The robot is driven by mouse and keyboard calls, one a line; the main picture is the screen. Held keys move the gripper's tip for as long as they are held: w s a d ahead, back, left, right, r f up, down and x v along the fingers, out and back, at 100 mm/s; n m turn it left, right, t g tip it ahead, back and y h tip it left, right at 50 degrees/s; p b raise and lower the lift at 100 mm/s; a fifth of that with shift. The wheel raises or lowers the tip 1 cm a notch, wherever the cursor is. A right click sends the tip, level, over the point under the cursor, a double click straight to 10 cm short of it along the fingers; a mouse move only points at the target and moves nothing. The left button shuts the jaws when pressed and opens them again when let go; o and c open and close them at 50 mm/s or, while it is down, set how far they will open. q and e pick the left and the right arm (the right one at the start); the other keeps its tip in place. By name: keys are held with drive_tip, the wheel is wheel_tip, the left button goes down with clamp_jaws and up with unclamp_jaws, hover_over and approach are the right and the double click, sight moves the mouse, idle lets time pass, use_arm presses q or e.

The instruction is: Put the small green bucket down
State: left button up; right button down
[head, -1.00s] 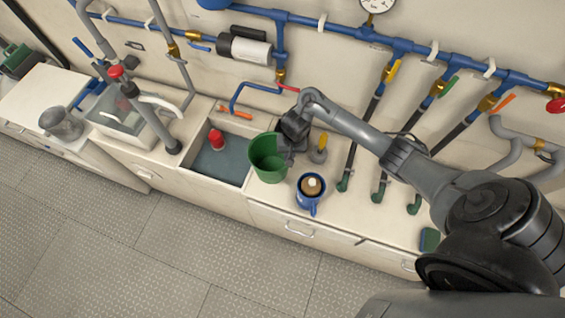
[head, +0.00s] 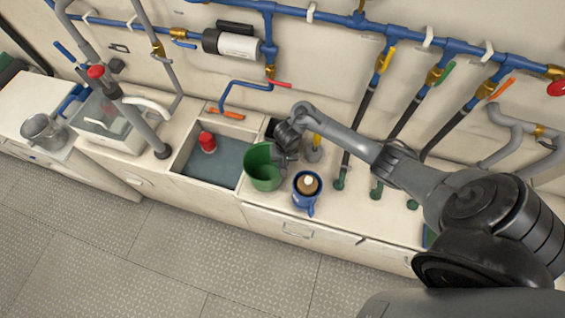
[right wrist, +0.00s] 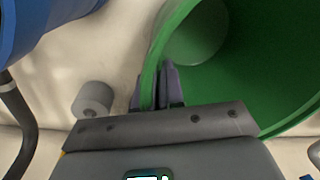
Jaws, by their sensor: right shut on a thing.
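The small green bucket (head: 263,172) is upright at the counter, between the sink and a blue mug in the head view. My right gripper (head: 283,152) is at its back right side. In the right wrist view the gripper's fingers (right wrist: 162,88) are shut on the rim of the bucket (right wrist: 250,65), with the wall between them. The inside of the bucket looks empty where it shows. I cannot tell whether its bottom touches the counter. My left gripper is not in view.
The sink (head: 188,180) with a red thing (head: 207,142) is on the left. A grey item with a yellow top (head: 313,150) stands behind. Hoses hang at right; the front-right counter (head: 350,220) is clear.

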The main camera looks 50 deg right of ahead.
drive_tip(key=shift+f, duration=0.15)
drive_tip(key=c, duration=1.2)
unclamp_jaws()
drive_tip(key=shift+c, duration=0.2)
